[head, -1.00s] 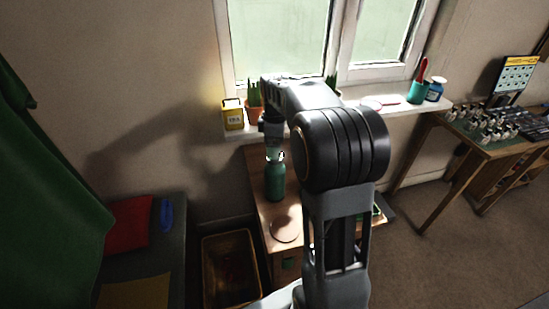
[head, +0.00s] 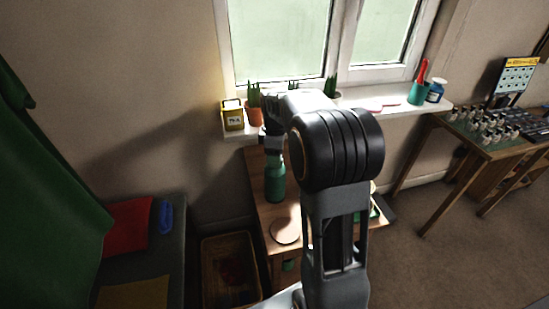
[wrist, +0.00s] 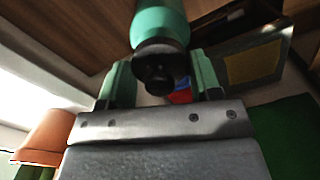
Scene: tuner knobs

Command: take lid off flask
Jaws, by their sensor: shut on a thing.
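A green flask (head: 275,184) stands upright on the small wooden table (head: 262,212) below the window. In the wrist view the flask (wrist: 160,20) shows at the top, with its dark lid (wrist: 158,66) between my two fingers. My gripper (head: 274,154) is at the top of the flask, shut on the lid; in the wrist view my gripper (wrist: 163,78) has one finger on each side of it. The lid appears to be still on the flask's neck. In the head view my gripper mostly hides the lid.
A round flat disc (head: 284,231) lies in front of the flask. The windowsill behind holds a yellow tin (head: 232,115) and a potted plant (head: 254,114). A basket (head: 230,270) stands on the floor to the left. A bench with several small knobs (head: 490,131) is at right.

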